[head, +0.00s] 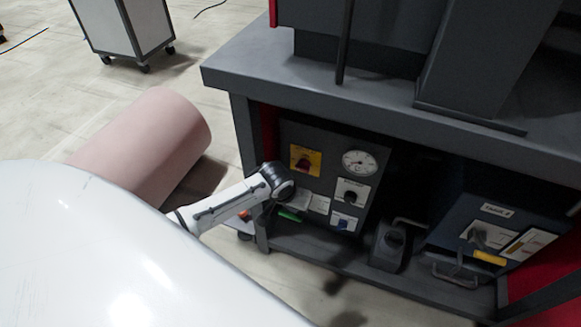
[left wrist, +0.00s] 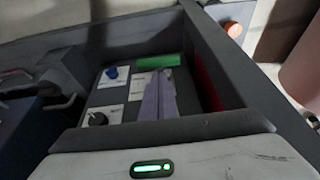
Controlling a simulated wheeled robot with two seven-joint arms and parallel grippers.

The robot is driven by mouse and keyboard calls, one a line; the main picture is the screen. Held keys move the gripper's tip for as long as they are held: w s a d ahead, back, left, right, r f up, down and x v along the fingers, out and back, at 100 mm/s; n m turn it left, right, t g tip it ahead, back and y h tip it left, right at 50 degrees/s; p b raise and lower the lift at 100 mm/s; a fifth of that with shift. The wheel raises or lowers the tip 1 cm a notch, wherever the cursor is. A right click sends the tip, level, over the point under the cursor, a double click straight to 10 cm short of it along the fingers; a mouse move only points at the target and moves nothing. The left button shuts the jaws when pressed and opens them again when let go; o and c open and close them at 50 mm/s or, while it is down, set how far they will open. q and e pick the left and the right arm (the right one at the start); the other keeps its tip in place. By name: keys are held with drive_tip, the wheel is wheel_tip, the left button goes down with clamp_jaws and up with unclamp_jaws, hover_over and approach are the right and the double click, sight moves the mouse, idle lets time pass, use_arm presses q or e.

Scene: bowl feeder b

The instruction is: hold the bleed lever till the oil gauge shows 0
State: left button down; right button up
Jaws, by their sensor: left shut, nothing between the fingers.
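The oil gauge (head: 360,162) is a round white dial on the dark panel under the bench; its reading is too small to tell. A green bar (head: 290,215), which looks like the bleed lever's grip, shows low at the panel's left; it also shows in the left wrist view (left wrist: 158,60). My left gripper (left wrist: 159,78) is shut and empty, its fingertips just short of or at the green bar; I cannot tell whether they touch. In the head view my left wrist hides most of the gripper. My right gripper is not in view.
The panel also carries a red-on-yellow switch (head: 305,160), a black knob (head: 350,191) and a blue knob (head: 343,223). The bench top (head: 235,72) overhangs it. A blue box (head: 500,225) stands to the right. A pink cylinder (head: 150,137) lies on the floor at left.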

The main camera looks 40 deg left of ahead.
use_arm(q)
drive_tip(key=shift+s+f, duration=0.2)
drive_tip(key=shift+f, duration=0.15)
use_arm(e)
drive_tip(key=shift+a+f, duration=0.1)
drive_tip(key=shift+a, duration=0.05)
use_arm(q)
drive_tip(key=shift+d, duration=0.1)
